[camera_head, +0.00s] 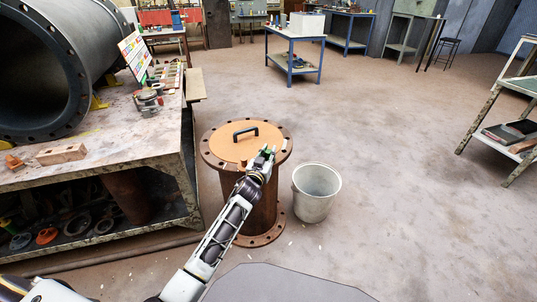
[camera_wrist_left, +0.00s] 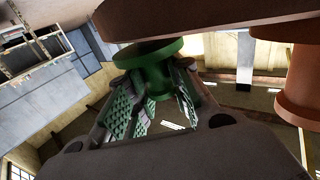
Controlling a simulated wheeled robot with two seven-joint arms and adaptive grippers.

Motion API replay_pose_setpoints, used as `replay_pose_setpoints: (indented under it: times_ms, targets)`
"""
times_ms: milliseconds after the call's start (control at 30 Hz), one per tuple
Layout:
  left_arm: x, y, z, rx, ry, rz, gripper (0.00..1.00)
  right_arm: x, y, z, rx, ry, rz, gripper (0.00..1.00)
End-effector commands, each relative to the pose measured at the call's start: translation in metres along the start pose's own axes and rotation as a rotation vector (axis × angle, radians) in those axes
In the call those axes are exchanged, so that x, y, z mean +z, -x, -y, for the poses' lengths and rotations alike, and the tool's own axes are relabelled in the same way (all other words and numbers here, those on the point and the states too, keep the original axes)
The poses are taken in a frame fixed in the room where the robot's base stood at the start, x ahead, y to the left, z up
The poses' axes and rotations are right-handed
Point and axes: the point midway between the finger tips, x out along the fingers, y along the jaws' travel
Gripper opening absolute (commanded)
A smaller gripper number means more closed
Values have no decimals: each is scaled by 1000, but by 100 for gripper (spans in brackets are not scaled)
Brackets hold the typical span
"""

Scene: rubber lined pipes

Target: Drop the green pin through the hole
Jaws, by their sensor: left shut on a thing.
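The green pin (camera_head: 266,150) is small in the head view, at the tip of my left gripper (camera_head: 268,155), over the right front part of the pipe's round flange. In the left wrist view the pin (camera_wrist_left: 152,62) shows a wide round head between the textured pads of my left gripper (camera_wrist_left: 157,92), which is shut on it. A brown flange edge (camera_wrist_left: 210,18) lies right beside the pin's head; I cannot tell whether they touch. The upright rusty pipe (camera_head: 262,215) has a ring of holes in its flange (camera_head: 215,158). The hole under the pin is hidden. My right gripper is out of view.
An orange lid (camera_head: 232,146) with a black handle (camera_head: 246,132) covers the pipe's middle. A pale bucket (camera_head: 316,205) stands close on the right. A workbench (camera_head: 130,152) with a large dark pipe (camera_head: 45,75) is on the left.

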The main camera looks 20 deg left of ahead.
Motion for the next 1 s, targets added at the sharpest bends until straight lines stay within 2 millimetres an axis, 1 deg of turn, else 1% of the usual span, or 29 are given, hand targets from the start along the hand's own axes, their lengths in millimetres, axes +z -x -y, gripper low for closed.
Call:
replay_pose_setpoints:
  times_ms: [800, 833, 1000]
  targets:
    - [7, 0, 0, 0, 1, -1, 0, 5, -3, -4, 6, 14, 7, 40]
    - [7, 0, 0, 0, 1, -1, 23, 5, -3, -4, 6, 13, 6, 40]
    - [6, 0, 0, 0, 0, 0, 45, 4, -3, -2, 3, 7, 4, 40]
